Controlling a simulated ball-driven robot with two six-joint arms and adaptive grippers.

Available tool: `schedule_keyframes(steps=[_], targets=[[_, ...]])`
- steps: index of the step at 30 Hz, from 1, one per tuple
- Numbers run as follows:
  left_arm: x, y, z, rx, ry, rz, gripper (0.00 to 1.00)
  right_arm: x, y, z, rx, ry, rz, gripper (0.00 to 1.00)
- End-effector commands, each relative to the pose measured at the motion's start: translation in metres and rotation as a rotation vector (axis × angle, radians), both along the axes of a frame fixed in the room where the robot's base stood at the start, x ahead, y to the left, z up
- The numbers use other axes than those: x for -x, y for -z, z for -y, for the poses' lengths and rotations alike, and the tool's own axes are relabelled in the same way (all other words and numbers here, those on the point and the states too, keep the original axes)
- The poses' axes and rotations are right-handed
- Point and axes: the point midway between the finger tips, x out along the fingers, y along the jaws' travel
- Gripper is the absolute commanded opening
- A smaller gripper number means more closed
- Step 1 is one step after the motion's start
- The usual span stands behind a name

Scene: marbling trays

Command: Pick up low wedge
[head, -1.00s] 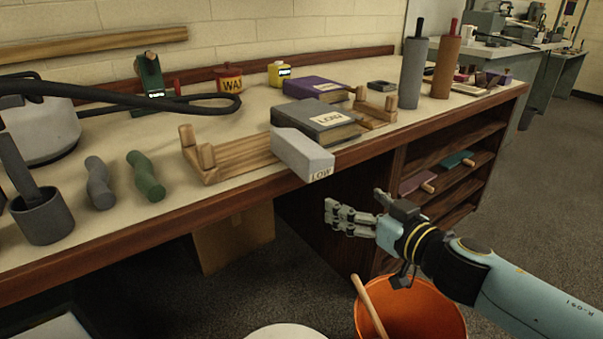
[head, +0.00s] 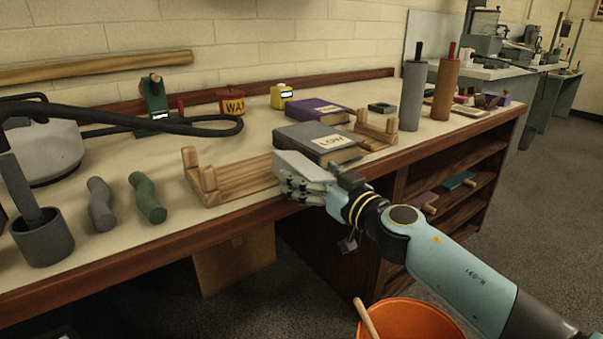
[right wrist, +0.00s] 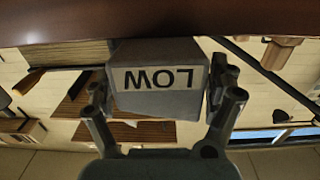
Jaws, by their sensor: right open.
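The low wedge (head: 300,168) is a light grey block at the bench's front edge. Its LOW label shows upside down in the right wrist view, on the wedge's end face (right wrist: 190,98). My right gripper (head: 305,190) is at the wedge's front end and hides part of it in the head view. In the right wrist view the open fingers (right wrist: 165,105) stand on either side of the wedge. I cannot tell whether they touch it. My left gripper is not in view.
A wooden rack (head: 235,180) stands left of the wedge. A grey book-like block labelled LOW (head: 300,136) lies just behind it. Two rollers, one grey (head: 412,95) and one brown (head: 445,88), stand to the right. An orange bucket (head: 430,325) is on the floor below.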

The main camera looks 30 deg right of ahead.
Motion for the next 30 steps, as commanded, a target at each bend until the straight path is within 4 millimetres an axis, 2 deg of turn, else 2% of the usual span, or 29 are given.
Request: schedule_keyframes(steps=[3,9,23,30], targets=[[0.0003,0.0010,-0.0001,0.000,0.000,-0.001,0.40,-0.0063,0.0008,-0.0010,-0.002,0.000,-0.001,0.90],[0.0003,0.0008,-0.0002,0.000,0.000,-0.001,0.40,-0.0061,0.0008,-0.0008,-0.001,0.000,-0.001,0.89],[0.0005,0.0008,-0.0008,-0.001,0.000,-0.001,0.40,-0.0059,0.0009,-0.0006,-0.001,0.000,-0.001,0.29],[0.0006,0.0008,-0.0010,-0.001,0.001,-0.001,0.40,-0.0061,0.0003,-0.0006,-0.001,0.000,0.000,0.28]])
